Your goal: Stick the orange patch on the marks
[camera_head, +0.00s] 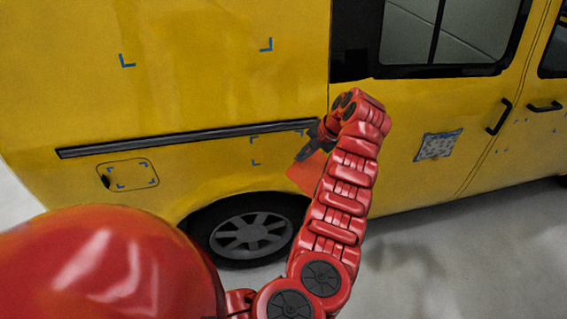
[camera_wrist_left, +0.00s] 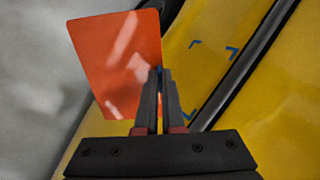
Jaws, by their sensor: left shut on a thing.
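The orange patch (camera_head: 305,176) is a thin glossy rectangle with rounded corners. My left gripper (camera_head: 312,146) is shut on its edge and holds it beside the van's lower side, near the rear wheel; my arm hides part of it. In the left wrist view the patch (camera_wrist_left: 112,60) extends left from the fingertips (camera_wrist_left: 162,72), partly over grey floor and partly over yellow bodywork. Blue corner marks (camera_head: 255,162) lie on the yellow panel below the black trim, left of the gripper. Some also show in the left wrist view (camera_wrist_left: 232,51), right of the patch. My right gripper is out of view.
More blue corner marks (camera_head: 127,61) are on the upper panel, and others are on the fuel flap (camera_head: 130,175). A patterned patch (camera_head: 438,146) is on the door. The black trim strip (camera_head: 190,138) and wheel (camera_head: 250,235) are nearby.

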